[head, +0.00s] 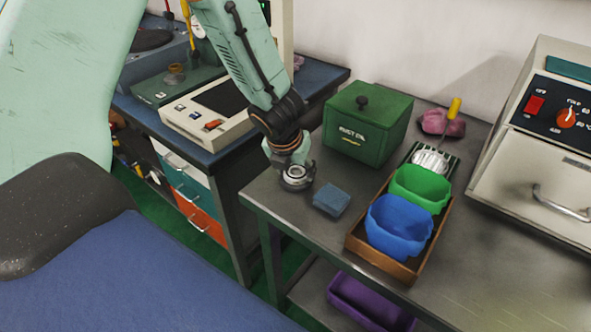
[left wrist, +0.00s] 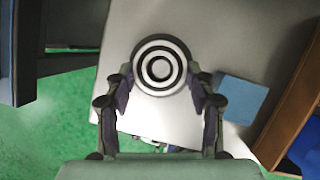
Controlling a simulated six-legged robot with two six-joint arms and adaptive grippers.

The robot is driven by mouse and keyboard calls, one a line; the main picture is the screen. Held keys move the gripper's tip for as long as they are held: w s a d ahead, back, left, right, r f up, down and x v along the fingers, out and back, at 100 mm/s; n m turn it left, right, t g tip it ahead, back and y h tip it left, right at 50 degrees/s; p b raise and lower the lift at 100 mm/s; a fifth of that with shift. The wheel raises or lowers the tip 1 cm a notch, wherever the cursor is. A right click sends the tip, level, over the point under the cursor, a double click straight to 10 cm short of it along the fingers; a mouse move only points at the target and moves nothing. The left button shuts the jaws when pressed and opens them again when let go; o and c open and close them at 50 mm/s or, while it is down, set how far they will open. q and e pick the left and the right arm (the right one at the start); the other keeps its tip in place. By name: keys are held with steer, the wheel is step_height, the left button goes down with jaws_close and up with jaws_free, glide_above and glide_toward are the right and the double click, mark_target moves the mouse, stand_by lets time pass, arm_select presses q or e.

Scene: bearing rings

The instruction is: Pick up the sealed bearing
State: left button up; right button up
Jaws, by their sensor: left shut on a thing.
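The sealed bearing (head: 297,183) is a round metal ring near the left corner of the grey table. In the left wrist view the bearing (left wrist: 160,68) shows dark and light concentric rings. My left gripper (head: 291,170) comes down over it from above. In the left wrist view the fingers of my left gripper (left wrist: 160,85) press on both sides of the bearing, and it is shut on it. I cannot tell whether the bearing touches the table or is slightly above it. My right gripper is not in view.
A blue block (head: 331,200) lies just right of the bearing. A wooden tray (head: 400,271) holds a blue bin (head: 398,226) and a green bin (head: 420,188). A green lidded box (head: 366,126) stands behind. The grey table's front left edge is close.

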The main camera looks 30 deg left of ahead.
mark_target(295, 176)
arm_select(q)
step_height(295, 176, up, 10)
steer(key=p, duration=0.7)
stand_by(0.9)
